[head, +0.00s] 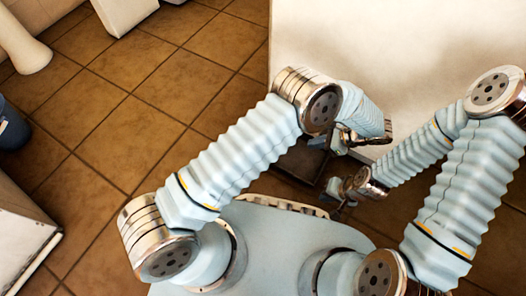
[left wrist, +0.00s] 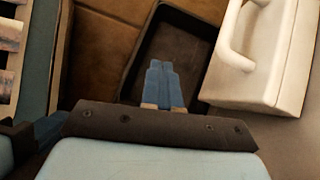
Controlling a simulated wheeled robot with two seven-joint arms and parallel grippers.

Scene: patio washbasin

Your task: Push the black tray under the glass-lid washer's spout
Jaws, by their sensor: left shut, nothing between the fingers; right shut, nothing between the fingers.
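The black tray (left wrist: 196,38) lies on the floor in the left wrist view, its dark inside facing up. In the head view it shows only as a dark patch (head: 300,162), partly hidden by my left arm. My left gripper (left wrist: 161,68) is shut and empty; its fingertips appear over the tray's inside, and contact cannot be told. It also shows in the head view (head: 344,145). My right gripper (head: 337,190) is shut and empty, just below the left one. A white body with a curved white spout or handle (left wrist: 232,48) stands right of the tray; I cannot tell which.
A large white block (head: 400,50) fills the upper right of the head view, close to both arms. Brown tiled floor (head: 130,110) is open at left. White objects (head: 122,12) stand at the top left, and a dark bucket-like thing (head: 10,128) at the left edge.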

